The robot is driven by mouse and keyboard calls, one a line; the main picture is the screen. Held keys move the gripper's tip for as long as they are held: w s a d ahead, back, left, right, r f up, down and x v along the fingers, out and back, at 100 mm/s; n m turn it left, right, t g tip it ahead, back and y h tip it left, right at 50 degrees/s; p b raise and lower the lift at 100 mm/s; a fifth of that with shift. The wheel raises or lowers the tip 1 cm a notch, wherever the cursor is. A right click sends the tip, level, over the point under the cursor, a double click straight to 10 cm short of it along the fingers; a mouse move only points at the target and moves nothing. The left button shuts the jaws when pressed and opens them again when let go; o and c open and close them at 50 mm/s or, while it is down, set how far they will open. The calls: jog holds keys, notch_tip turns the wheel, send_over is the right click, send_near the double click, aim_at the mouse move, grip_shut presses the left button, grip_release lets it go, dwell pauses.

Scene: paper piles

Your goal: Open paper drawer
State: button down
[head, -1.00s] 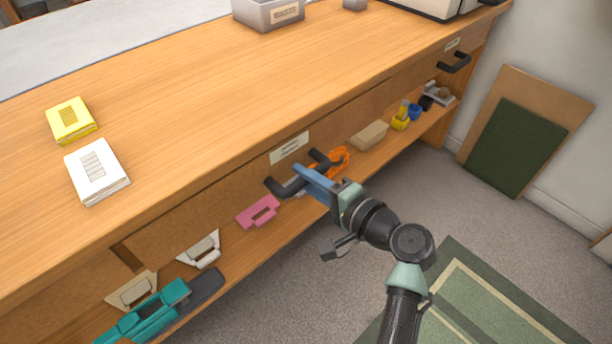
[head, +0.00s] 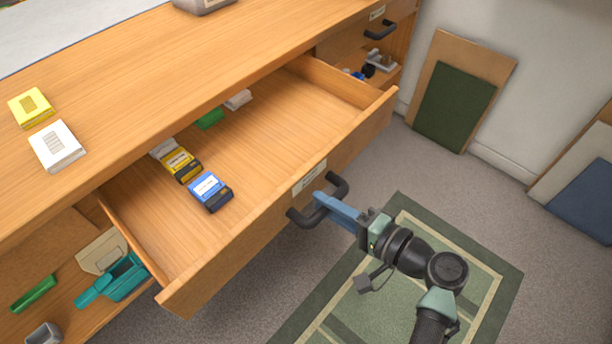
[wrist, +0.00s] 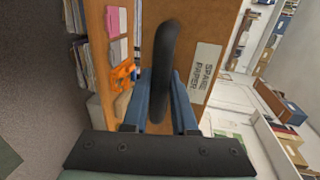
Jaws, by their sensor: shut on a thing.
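The paper drawer (head: 262,222) is pulled well out from the desk in the head view. A white label (head: 309,178) sits on its front, and in the wrist view the label (wrist: 206,72) reads "SPARE PAPER". My gripper (head: 322,200) is shut on the dark drawer handle (head: 336,187). In the wrist view the handle (wrist: 165,60) stands between my blue fingers. Inside the drawer lie a blue-and-black box (head: 210,191), a yellow-and-black box (head: 181,164), a green item (head: 209,118) and a pale item (head: 238,99).
A yellow pack (head: 31,107) and a white pack (head: 57,146) lie on the desktop (head: 130,75). A teal tool (head: 118,280) and a green item (head: 33,292) are on the lower shelf. Boards (head: 455,105) lean on the wall. A green rug (head: 300,315) covers the floor beside the drawer.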

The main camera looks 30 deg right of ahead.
jog(key=shift+f+p+v, duration=0.15)
jog(key=shift+f+v, duration=0.05)
jog(key=shift+v, duration=0.65)
jog(key=shift+f+p+v, duration=0.15)
jog(key=shift+v, duration=0.65)
jog(key=c, duration=0.7)
grip_release()
jog(key=shift+s+d, duration=0.1)
jog(key=shift+s, duration=0.05)
jog(key=p+v, duration=0.3)
jog(key=v, duration=0.9)
jog(key=shift+s, duration=0.4)
jog(key=shift+r, duration=0.1)
